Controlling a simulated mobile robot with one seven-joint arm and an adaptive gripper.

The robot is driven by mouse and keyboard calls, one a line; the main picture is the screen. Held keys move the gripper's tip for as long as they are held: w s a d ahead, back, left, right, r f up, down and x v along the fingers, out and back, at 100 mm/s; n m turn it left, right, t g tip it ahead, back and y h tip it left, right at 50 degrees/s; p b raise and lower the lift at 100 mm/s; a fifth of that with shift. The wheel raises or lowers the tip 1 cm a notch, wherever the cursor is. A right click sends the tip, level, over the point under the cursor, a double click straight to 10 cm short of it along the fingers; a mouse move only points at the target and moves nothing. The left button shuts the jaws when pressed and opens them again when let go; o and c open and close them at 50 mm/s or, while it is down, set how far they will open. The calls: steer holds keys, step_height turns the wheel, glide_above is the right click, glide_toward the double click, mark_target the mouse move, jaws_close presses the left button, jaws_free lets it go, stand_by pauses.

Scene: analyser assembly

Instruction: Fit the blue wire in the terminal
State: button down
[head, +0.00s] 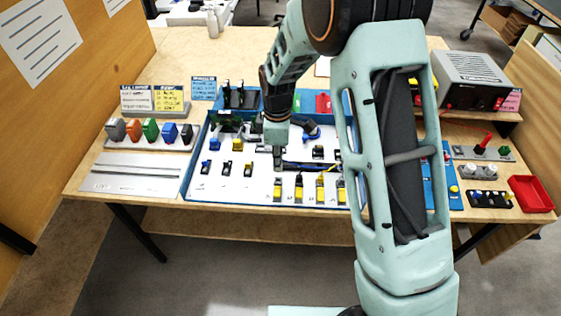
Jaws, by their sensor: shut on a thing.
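My gripper (278,168) points down over the white board (225,185), near its front middle. It is shut on what looks like the blue wire (312,166), a dark blue strand running right from the fingertips until my arm hides it. The fingertips are small here, so the exact hold is unclear. Several yellow-and-black blocks, which look like terminals (299,190), stand in a row along the board's front edge. One of them stands just in front of my gripper. I cannot tell whether the wire touches any block.
Small blue and black parts stand on the board's left half. A row of coloured connectors (151,131) stands further left, behind a grey rail plate (135,172). A grey power box (470,80) and a red tray (531,194) are at the right. My arm hides the board's right part.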

stand_by(0.3)
steer(key=shift+f+b, duration=1)
steer(key=shift+f, duration=0.45)
steer(key=shift+f, duration=0.15)
steer(key=shift+f+b, duration=0.5)
steer(key=shift+b, duration=0.05)
steer(key=shift+f+b, duration=0.3)
steer(key=shift+f, duration=0.2)
steer(key=c, duration=1.6)
jaws_free()
steer(key=shift+r, duration=0.2)
